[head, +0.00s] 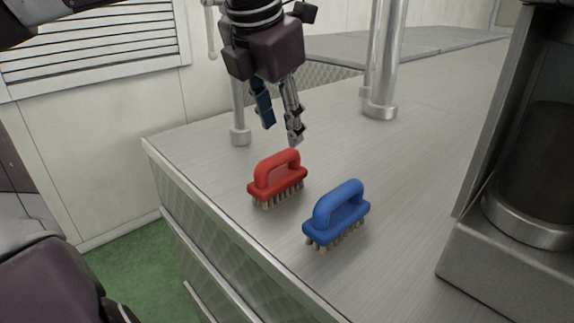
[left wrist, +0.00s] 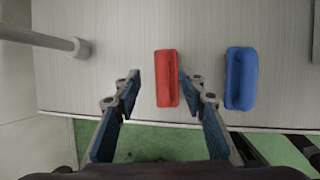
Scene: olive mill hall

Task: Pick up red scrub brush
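The red scrub brush (head: 278,179) stands bristles down on the metal counter near its left edge, handle arching up. My left gripper (head: 281,135) hangs just above and behind it, fingers pointing down, open and empty. In the left wrist view the red scrub brush (left wrist: 167,78) lies between and beyond the two spread fingertips of the left gripper (left wrist: 166,88), with none of it held. My right gripper is not in view.
A blue scrub brush (head: 338,213) stands close to the right of the red one. Metal posts (head: 384,60) rise behind, and a dark-fronted machine (head: 520,210) stands at the right. The counter (head: 400,150) between them is clear.

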